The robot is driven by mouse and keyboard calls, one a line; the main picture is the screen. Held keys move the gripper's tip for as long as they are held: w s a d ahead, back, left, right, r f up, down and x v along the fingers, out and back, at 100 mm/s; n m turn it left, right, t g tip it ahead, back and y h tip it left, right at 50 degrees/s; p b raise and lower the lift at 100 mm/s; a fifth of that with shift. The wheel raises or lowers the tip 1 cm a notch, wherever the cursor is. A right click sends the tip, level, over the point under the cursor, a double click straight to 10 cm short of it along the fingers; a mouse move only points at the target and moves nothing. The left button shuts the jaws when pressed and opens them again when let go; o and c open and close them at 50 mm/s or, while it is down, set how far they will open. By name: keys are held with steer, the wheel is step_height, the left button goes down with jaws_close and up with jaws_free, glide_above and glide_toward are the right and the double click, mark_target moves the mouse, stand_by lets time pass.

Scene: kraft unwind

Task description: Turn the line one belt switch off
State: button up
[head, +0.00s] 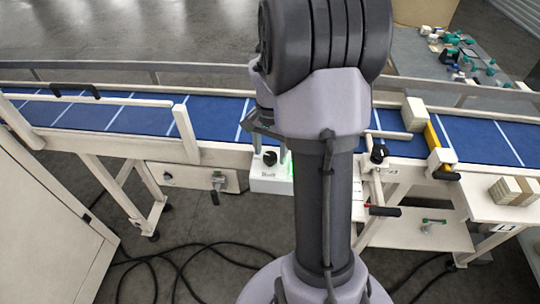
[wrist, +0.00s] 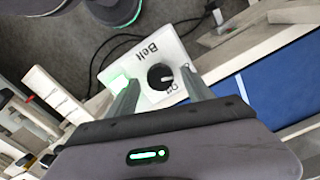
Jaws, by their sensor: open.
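The belt switch is a black round knob (wrist: 160,76) on a white box (wrist: 157,55) marked "Belt", with "Off" lettered beside the knob. A green light (wrist: 119,82) glows on the box. In the head view the knob (head: 270,158) and box (head: 268,181) sit at the front edge of the conveyor, partly hidden by my arm. My gripper (wrist: 162,84) is open, with one finger on either side of the knob in the wrist view. I cannot tell whether the fingers touch it.
The blue conveyor belt (head: 225,118) runs behind the box. Another knob (head: 379,153) and a red-and-black handle (head: 384,210) stand to the right. A hanging black-handled lever (head: 216,190) is to the left. Cables (head: 190,262) lie on the floor.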

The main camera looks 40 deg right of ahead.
steer(key=shift+f, duration=0.4)
jaws_close()
